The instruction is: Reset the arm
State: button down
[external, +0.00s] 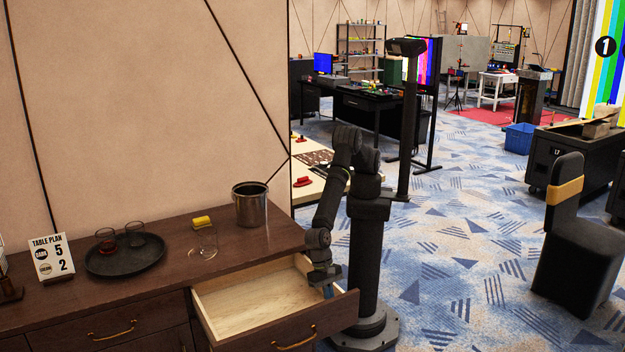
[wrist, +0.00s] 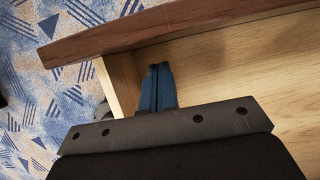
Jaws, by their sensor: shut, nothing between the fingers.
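My gripper (external: 328,291) is at the right end of the open drawer (external: 250,297), close to its front panel. In the wrist view my gripper (wrist: 159,70) shows two blue fingers pressed together with nothing between them. The fingers point down into the drawer (wrist: 240,62) near its corner. The drawer has a pale wood inside and looks empty where it shows. I cannot tell whether the fingertips touch the drawer.
A black chair (external: 572,245) stands right. Carpet between is clear.

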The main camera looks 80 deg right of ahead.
jog(key=shift+w+d, duration=0.2)
jog(key=shift+d, duration=0.05)
jog(key=shift+s, duration=0.1)
